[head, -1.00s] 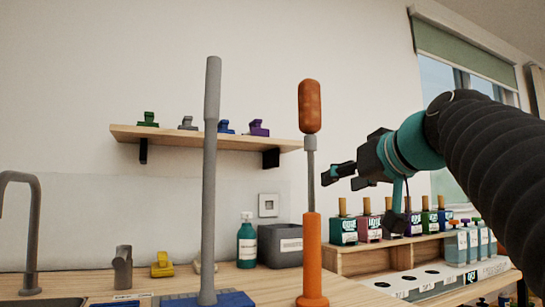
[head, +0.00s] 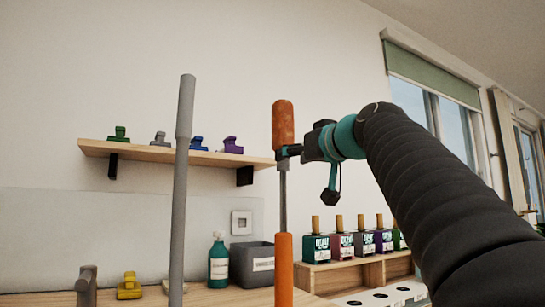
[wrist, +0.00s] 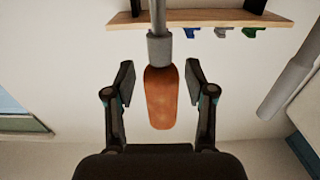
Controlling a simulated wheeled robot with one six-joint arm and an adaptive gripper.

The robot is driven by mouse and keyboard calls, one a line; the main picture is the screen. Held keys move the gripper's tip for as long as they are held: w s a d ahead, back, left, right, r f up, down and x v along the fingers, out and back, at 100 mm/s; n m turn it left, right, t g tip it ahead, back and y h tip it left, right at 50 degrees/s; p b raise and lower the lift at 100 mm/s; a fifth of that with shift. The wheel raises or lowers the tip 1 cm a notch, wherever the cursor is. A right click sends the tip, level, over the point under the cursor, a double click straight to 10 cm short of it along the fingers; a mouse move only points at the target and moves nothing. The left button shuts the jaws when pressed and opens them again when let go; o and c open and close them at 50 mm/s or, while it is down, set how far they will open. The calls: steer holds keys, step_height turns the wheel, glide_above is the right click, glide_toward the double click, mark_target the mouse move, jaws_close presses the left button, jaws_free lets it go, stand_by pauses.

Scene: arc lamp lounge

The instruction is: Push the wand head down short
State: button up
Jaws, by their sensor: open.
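The wand stands upright with an orange-brown rounded head (head: 283,125) on a thin grey rod (head: 283,200) that goes into an orange lower tube (head: 284,268). My gripper (head: 286,152) is at the lower end of the head, beside the grey collar. In the wrist view the head (wrist: 160,98) lies between the two open fingers of my gripper (wrist: 158,80), with a visible gap on each side. The grey collar (wrist: 159,50) is near the fingertips. The foot of the wand is out of view.
A tall grey pole (head: 181,180) stands left of the wand. A wooden shelf (head: 150,151) with several coloured clips is on the wall behind. A dark grey bin (head: 252,265), a teal bottle (head: 218,262) and a rack of boxed bottles (head: 345,272) stand lower down.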

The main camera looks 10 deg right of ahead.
steer(key=shift+p+x, duration=0.45)
steer(key=shift+x, duration=2.15)
jaws_close()
steer(key=shift+f, duration=0.1)
